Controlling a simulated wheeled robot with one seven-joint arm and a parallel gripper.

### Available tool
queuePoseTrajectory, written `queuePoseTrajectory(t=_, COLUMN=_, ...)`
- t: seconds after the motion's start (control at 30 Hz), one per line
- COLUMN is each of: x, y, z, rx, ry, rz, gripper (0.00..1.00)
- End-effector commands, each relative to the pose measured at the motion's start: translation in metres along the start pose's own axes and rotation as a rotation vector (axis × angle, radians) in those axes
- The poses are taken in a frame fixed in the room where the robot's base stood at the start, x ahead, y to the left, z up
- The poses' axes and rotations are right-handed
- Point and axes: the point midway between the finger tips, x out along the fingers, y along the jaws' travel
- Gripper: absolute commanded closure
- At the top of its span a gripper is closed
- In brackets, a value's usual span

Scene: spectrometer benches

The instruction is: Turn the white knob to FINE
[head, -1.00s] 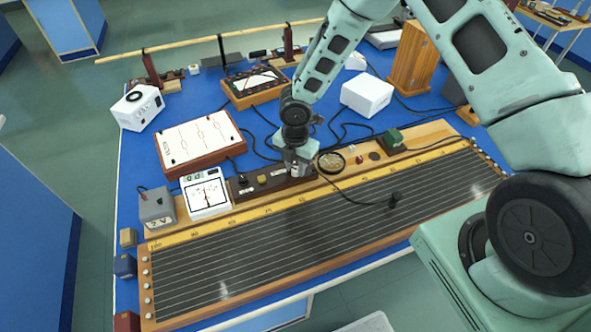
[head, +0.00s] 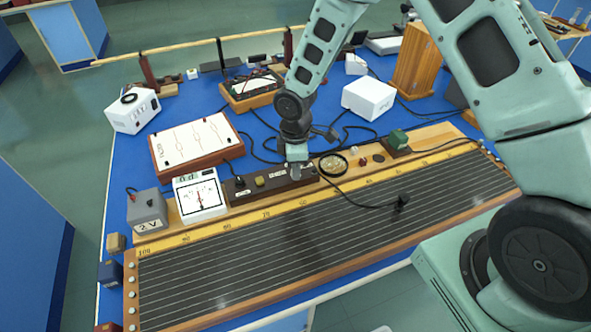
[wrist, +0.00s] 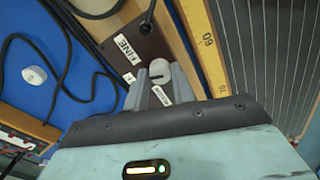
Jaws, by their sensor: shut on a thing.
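The white knob (wrist: 159,68) sits on a dark brown box (head: 236,197), which also shows in the wrist view (wrist: 152,45). My gripper (wrist: 160,74) is shut on the knob, with one grey finger on each side of it. A white FINE label (wrist: 127,50) is on the box, up and left of the knob in the wrist view. A second small label (wrist: 160,96) lies between the fingers, too small to read surely. In the head view my gripper (head: 296,172) points down at the right end of the box and largely hides the knob.
A slide-wire board (head: 300,250) with a yellow scale lies in front of the box. A white meter (head: 200,195) stands to its left. A round brass-coloured dial (head: 333,164) is close on the right. Black cables (head: 350,137) run behind.

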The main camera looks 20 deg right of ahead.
Motion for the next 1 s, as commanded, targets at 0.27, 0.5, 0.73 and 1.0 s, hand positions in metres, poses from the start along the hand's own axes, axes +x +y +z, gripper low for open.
queuePoseTrajectory(t=0.27, x=0.0015, y=0.0009, z=-0.0004, rx=0.262, ry=0.001, rz=0.003, gripper=0.98)
queuePoseTrajectory(t=0.5, x=0.0011, y=0.0009, z=-0.0002, rx=0.476, ry=0.001, rz=0.003, gripper=0.98)
queuePoseTrajectory(t=0.73, x=0.0003, y=0.0010, z=0.0000, rx=0.634, ry=0.001, rz=0.003, gripper=0.98)
queuePoseTrajectory(t=1.0, x=0.0000, y=0.0008, z=0.0001, rx=0.742, ry=0.001, rz=0.002, gripper=0.98)
